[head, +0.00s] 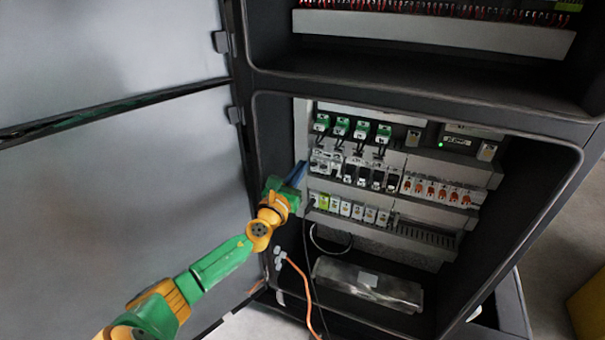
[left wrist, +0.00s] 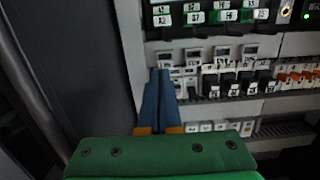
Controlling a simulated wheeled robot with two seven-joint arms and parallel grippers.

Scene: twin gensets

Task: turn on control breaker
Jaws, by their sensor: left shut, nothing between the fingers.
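A row of breakers (head: 356,172) sits on the middle rail inside the open cabinet, white at the left end and with dark levers further right. The row also shows in the left wrist view (left wrist: 236,86). Which one is the control breaker I cannot tell, as the labels are too small to read. My left gripper (head: 301,166) is shut and empty at the left end of this row. In the left wrist view its blue fingers (left wrist: 161,72) lie together, tips over the left-end breakers; whether they touch I cannot tell. My right gripper is not in view.
Green-labelled modules (head: 352,129) sit above the row, and orange-marked modules (head: 437,190) to its right. A terminal row (head: 345,208) runs below. The open grey door (head: 120,200) stands left of my arm. An orange cable (head: 302,282) hangs near the cabinet's lower left.

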